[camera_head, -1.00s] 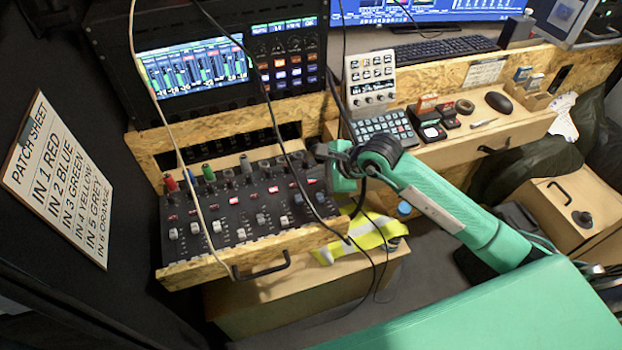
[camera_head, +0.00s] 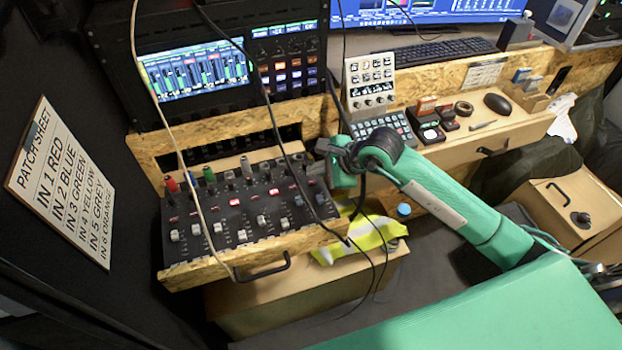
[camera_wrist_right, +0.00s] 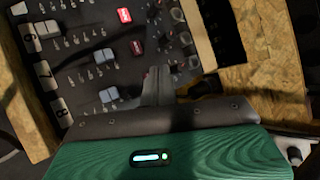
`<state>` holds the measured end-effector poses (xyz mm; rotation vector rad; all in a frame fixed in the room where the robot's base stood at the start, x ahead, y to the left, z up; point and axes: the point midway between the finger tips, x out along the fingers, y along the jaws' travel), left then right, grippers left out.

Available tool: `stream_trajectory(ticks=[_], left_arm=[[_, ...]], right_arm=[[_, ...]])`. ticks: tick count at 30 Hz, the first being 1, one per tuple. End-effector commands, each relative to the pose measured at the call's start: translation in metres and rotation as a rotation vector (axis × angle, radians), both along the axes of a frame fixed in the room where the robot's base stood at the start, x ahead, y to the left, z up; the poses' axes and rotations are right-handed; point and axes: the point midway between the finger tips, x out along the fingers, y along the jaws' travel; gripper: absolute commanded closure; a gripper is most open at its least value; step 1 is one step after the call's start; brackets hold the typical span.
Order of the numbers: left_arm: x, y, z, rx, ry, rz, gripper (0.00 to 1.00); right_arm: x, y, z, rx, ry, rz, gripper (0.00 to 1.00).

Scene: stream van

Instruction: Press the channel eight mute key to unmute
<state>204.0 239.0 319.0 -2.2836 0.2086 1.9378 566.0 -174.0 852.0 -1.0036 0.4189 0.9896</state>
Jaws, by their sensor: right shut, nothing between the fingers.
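The mixer (camera_head: 240,212) is a dark panel of knobs, red keys and faders in the pulled-out drawer. My right gripper (camera_head: 318,168) is shut and empty, with its tips low over the mixer's right end. In the right wrist view, the gripper (camera_wrist_right: 157,76) points at the key row beside the strip marked 8 (camera_wrist_right: 62,112). The channel eight mute key is mostly hidden by the fingertips; only a small reddish spot shows there. I cannot tell whether the tips touch it. My left gripper is out of view.
Black and white cables (camera_head: 272,120) hang across the mixer. The wooden drawer front with a black handle (camera_head: 262,272) borders it. A keypad (camera_head: 382,128) and a button box (camera_head: 369,80) stand behind my right gripper. Coloured plugs (camera_head: 209,174) rise along the mixer's back.

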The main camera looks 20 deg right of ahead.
Motion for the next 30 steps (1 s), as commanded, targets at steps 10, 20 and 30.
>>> stream_trajectory(ticks=[10,20,30], left_arm=[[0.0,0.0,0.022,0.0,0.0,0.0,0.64],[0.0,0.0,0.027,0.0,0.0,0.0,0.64],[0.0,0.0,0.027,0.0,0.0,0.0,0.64]], right_arm=[[0.0,0.0,0.039,-0.002,-0.002,0.0,1.0],[0.0,0.0,0.052,-0.001,0.0,-0.001,1.0],[0.0,0.0,0.052,0.0,0.0,0.0,1.0]])
